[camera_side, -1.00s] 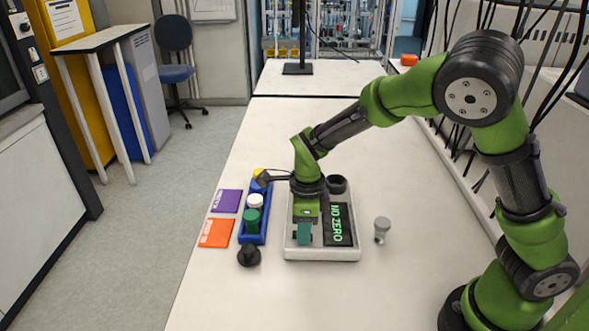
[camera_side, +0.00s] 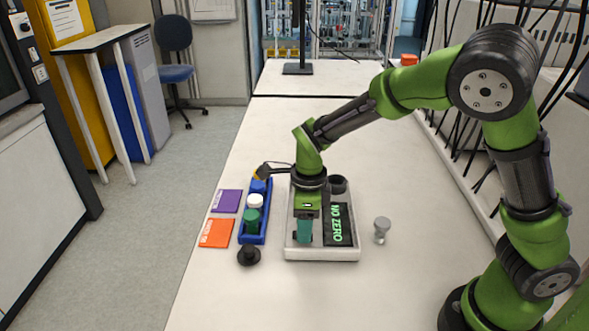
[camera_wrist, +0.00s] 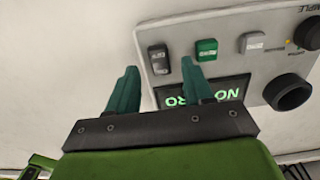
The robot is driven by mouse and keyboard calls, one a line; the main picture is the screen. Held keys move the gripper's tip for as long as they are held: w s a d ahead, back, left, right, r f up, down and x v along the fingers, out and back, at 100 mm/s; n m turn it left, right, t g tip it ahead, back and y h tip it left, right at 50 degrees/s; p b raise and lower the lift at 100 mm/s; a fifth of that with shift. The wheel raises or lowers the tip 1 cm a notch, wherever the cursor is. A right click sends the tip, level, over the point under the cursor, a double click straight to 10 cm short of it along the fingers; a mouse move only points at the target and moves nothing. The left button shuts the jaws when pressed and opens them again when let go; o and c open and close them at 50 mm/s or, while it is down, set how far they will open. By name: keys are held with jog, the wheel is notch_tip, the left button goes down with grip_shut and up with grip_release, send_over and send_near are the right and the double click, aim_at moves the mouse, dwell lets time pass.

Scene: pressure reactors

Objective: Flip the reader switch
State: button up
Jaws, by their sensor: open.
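The reader (camera_side: 320,253) is a pale box on the bench with a black display showing "NO ZERO" in green letters. In the wrist view its panel (camera_wrist: 226,26) carries a black rocker switch (camera_wrist: 158,60), a green button (camera_wrist: 206,49) and a light grey button (camera_wrist: 252,42). My gripper (camera_side: 304,232) points down over the left part of the reader. It is open and empty, with teal fingers (camera_wrist: 159,68) apart. In the wrist view the black rocker appears between the fingertips, and the right fingertip is near the green button. I cannot tell whether a finger touches the panel.
A blue rack (camera_side: 246,238) holding several capped vials stands left of the reader, beside purple (camera_side: 227,201) and orange (camera_side: 215,233) cards. A black knob-like piece (camera_side: 249,256) lies in front of the rack. A grey piece (camera_side: 382,229) stands at right. The far bench is mostly clear.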

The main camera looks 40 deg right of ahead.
notch_tip(320, 180, up, 15)
jog(key=shift+s+d, duration=0.25)
jog(key=s+d+r+n+t+y, duration=0.1)
jog(key=s+d+n+t, duration=0.2)
jog(key=s+n, duration=0.4)
jog(key=s+d+r+n+t, duration=0.1)
jog(key=s+d+n+t, duration=0.2)
jog(key=s+n, duration=0.4)
jog(key=shift+r+n+t+y, duration=0.25)
jog(key=shift+n+t+y, duration=0.2)
jog(key=shift+n, duration=4.05)
